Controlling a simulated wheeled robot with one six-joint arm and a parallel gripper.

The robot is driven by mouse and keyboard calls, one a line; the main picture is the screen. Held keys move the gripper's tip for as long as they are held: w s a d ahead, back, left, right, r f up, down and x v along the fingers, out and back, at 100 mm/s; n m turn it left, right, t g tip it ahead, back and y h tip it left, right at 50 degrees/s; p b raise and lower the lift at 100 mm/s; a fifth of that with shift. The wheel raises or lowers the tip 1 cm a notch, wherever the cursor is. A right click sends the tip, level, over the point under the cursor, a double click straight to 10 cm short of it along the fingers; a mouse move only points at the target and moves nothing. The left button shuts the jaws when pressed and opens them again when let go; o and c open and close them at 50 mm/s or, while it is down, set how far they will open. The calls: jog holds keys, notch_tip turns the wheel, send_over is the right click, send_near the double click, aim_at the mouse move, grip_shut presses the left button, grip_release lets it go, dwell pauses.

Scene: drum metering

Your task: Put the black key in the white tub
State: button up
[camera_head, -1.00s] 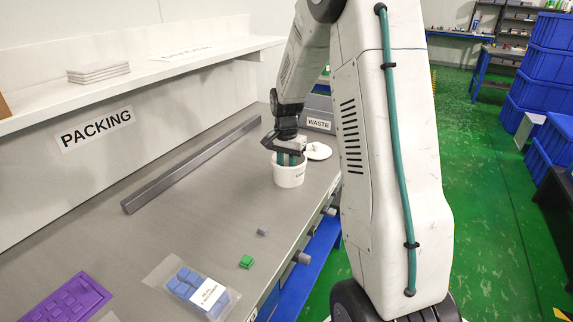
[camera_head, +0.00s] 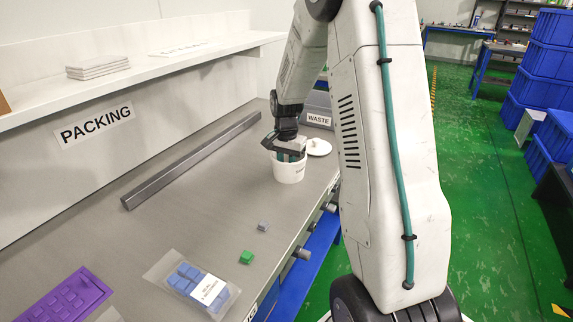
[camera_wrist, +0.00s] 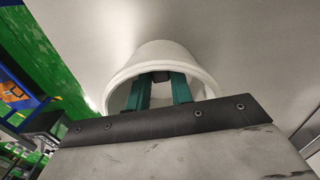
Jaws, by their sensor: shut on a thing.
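The white tub (camera_head: 289,172) stands upright on the grey bench near its far right end. It also shows in the wrist view (camera_wrist: 160,55), with its open mouth toward the camera. My gripper (camera_head: 291,157) points down into the tub's mouth. In the wrist view its two teal fingers (camera_wrist: 160,92) reach inside the rim, shut on the black key (camera_wrist: 161,76), which shows as a small dark piece between the fingertips. The head view hides the key behind the tub wall and fingers.
A white lid (camera_head: 318,147) lies behind the tub, near a WASTE bin (camera_head: 319,120). A grey bar (camera_head: 190,160) lies along the bench. A grey key (camera_head: 263,226), a green key (camera_head: 247,257), a bag of blue keys (camera_head: 194,284) and a purple tray (camera_head: 66,299) lie nearer.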

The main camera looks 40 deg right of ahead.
jog(key=shift+f, duration=0.55)
jog(key=o, duration=1)
jog(key=shift+o, duration=0.2)
jog(key=shift+r, duration=3.95)
jog(key=shift+a+r, duration=0.25)
jog(key=s+a+r+n+t, duration=0.1)
jog(key=s+a+r+n, duration=0.4)
jog(key=s+a+r, duration=0.35)
jog(key=s+a+r+n, duration=0.4)
jog(key=s+a+r, duration=0.1)
jog(key=s+a, duration=0.6)
jog(key=s+a+f+n, duration=0.1)
jog(key=s+n, duration=0.3)
jog(key=s, duration=0.6)
jog(key=shift+s+a+f, duration=0.35)
jog(key=shift+a, duration=0.4)
